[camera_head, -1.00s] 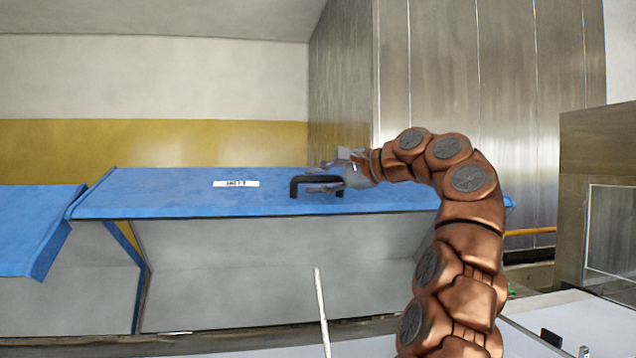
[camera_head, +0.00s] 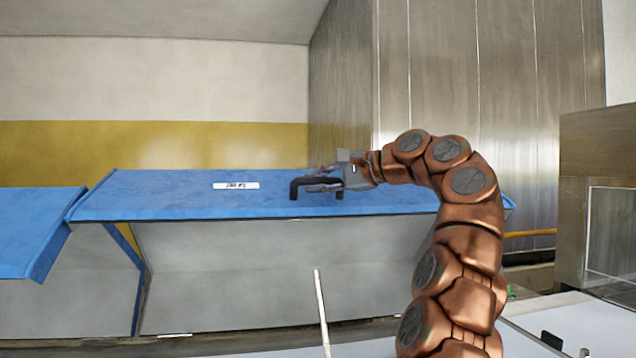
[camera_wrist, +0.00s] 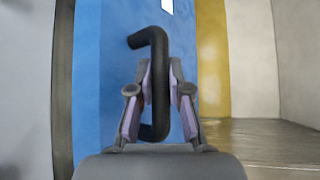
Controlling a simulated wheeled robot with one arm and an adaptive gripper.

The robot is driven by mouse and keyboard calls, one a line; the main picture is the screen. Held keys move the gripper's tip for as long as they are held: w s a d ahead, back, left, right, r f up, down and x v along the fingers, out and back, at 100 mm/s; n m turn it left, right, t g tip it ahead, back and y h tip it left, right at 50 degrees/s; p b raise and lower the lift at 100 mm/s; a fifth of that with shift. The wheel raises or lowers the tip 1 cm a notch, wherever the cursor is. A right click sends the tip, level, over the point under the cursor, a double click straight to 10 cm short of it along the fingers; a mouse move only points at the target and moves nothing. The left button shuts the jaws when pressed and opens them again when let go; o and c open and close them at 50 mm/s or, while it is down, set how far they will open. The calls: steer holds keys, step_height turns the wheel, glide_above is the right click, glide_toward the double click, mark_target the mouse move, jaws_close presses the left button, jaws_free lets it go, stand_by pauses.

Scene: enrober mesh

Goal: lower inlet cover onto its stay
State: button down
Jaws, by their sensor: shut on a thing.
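The inlet cover (camera_head: 150,198) is a blue panel with a white label, raised over an open grey space. A black U-shaped handle (camera_head: 294,190) stands on its right half. My gripper (camera_head: 318,183) is at this handle. In the wrist view, the fingers (camera_wrist: 160,85) are shut on the bar of the handle (camera_wrist: 158,58), one on each side. A thin pale rod (camera_head: 321,305) stands nearly upright below the cover's front edge, its top apart from the cover in the picture. I cannot tell whether it is the stay.
A second blue panel (camera_head: 35,225) slopes down at the left, close to the cover. A tall metal wall (camera_head: 470,90) rises behind my arm. A brown and grey cabinet (camera_head: 605,190) stands at the right. A white surface (camera_head: 570,315) lies at the lower right.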

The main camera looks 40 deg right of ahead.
steer(key=shift+s, duration=0.1)
steer(key=shift+s+f+b, duration=0.3)
steer(key=shift+s+b, duration=0.5)
steer(key=shift+b, duration=0.15)
steer(key=shift+s+a+f+t+b, duration=0.25)
steer(key=shift+s+f+t+b, duration=0.2)
steer(key=shift+s+b, duration=0.2)
steer(key=shift+n+t, duration=0.25)
steer(key=shift+n, duration=0.25)
steer(key=s+f+b, duration=0.1)
steer(key=s+a+f+b, duration=0.1)
steer(key=f+b, duration=0.1)
steer(key=s+a+f+b, duration=0.1)
steer(key=s+b, duration=0.1)
steer(key=shift+f, duration=0.2)
steer(key=shift+s+a+f+b, duration=0.3)
steer(key=shift+s+a+b, duration=0.05)
steer(key=shift+s+b, duration=0.1)
steer(key=c, duration=1.4)
jaws_free()
steer(key=shift+o, duration=0.2)
